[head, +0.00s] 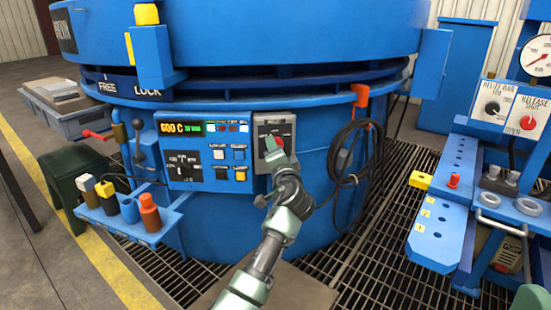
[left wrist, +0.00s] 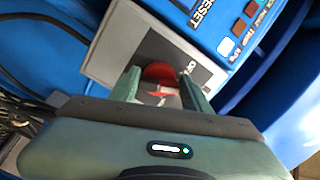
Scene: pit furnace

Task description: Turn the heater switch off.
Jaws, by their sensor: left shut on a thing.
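The heater switch is a red knob (head: 280,143) on a light grey plate (head: 261,127), at the right end of the furnace's control panel. In the left wrist view the red knob (left wrist: 160,74) sits on a dark square of the grey plate (left wrist: 117,50). My left gripper (head: 276,152) reaches up to it from below. Its two fingers (left wrist: 160,92) are shut on the knob, one on each side. They hide part of the knob and its lettering, so its exact setting cannot be read. My right gripper is not in view.
The control panel (head: 206,172) shows 600 C, with buttons beside the plate. A black cable coil (head: 349,165) hangs to the right on the blue furnace (head: 290,50). A tool shelf (head: 139,226) juts out at left, and a blue bench (head: 441,221) stands at right.

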